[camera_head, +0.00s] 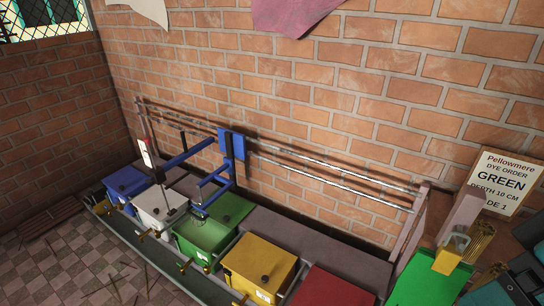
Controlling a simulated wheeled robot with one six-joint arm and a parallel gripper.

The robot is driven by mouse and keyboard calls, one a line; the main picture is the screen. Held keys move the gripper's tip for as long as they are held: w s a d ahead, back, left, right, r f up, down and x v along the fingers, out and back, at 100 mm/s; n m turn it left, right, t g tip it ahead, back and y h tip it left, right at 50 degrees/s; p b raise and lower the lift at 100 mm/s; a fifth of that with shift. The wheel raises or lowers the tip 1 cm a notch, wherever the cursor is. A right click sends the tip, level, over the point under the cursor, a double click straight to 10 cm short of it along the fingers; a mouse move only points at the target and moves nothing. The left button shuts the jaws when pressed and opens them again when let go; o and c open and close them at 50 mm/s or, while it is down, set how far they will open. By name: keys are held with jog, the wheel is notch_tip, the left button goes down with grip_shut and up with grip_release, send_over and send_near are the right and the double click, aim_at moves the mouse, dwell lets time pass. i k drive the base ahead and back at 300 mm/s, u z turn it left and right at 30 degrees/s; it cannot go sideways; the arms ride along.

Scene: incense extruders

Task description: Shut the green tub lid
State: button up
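The green tub (197,254) stands in the row along the wall, between a white tub and a yellow tub. Its top is open, and a pale green inside shows. Its green lid (232,211) is raised at the back and leans away from the opening. A blue frame (231,143) on the wall rails reaches down, with its lower end over or at the tub's left back edge; I cannot tell whether it touches. I cannot make out my gripper's fingers in this view.
The blue (126,180), white (158,205), yellow (260,262) and red (330,288) tubs look shut. Brass-coloured handles stick out in front of several tubs. Metal rails (330,172) run along the brick wall. A sign (503,183) reading GREEN stands right, near a bright green panel (425,280).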

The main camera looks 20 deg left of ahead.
aim_at(230, 209)
jog(key=u, duration=2)
jog(key=k, duration=1.1)
jog(key=u, duration=1)
jog(key=i, duration=2)
jog(key=z, duration=0.7)
jog(key=i, duration=1.4)
jog(key=z, duration=1.75)
jog(key=i, duration=1.1)
jog(key=z, duration=1)
